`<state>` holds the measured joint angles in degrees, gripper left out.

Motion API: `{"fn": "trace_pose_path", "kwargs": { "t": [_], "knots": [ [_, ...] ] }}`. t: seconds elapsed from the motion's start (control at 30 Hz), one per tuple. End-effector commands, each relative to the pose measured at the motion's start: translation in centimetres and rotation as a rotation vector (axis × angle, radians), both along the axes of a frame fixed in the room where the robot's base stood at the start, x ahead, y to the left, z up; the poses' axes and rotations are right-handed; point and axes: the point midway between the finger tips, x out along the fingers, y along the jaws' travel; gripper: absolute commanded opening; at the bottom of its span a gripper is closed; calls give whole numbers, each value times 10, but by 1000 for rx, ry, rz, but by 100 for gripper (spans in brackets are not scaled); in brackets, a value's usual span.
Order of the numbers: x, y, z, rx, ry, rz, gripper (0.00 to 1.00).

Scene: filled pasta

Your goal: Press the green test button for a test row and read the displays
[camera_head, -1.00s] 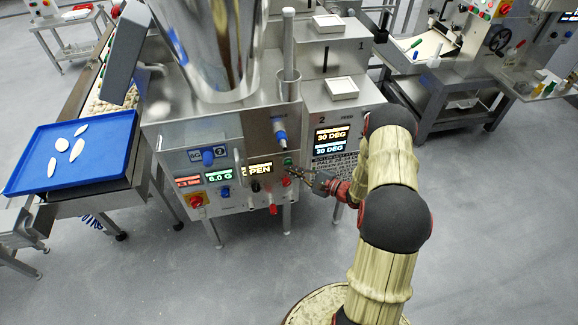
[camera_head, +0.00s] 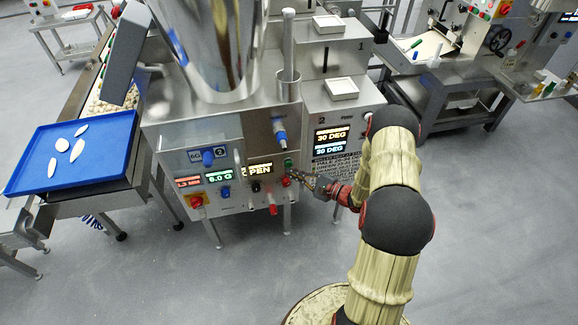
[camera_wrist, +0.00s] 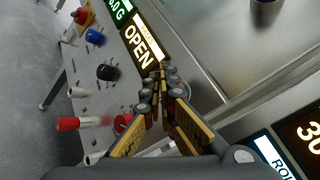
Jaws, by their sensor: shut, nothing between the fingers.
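The green test button (camera_head: 288,162) is on the machine's front panel, right of the OPEN display (camera_head: 260,169). My gripper (camera_head: 292,173) is shut and empty, its tips close to the panel just below the green button; I cannot tell whether they touch anything. A green display (camera_head: 220,176) reads about 8.0 G. A red display (camera_head: 188,182) is partly unreadable. Two displays (camera_head: 331,141) at the right both read 30 DEG.
A red knob (camera_wrist: 122,123), a black knob (camera_wrist: 107,72) and a blue knob (camera_wrist: 94,37) sit close to my fingers. A red-tipped lever (camera_head: 272,208) sticks out below the panel. A blue tray (camera_head: 110,180) with several pale pasta pieces stands at the left.

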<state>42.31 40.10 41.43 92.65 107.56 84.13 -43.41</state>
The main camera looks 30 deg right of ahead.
Motion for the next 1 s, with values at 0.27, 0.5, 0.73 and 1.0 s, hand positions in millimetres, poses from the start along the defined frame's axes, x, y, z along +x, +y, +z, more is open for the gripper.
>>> {"fn": "trace_pose_path", "kwargs": {
  "t": [0.27, 0.5, 0.73, 1.0],
  "knots": [
    [-7, 2, 0, 0, 1, -1, 0],
    [-28, 7, 1, 1, 0, -1, 0],
    [-46, 12, 1, 1, 0, -1, 0],
    [-48, 14, 0, 0, 0, 0, 0]
  ]
}}
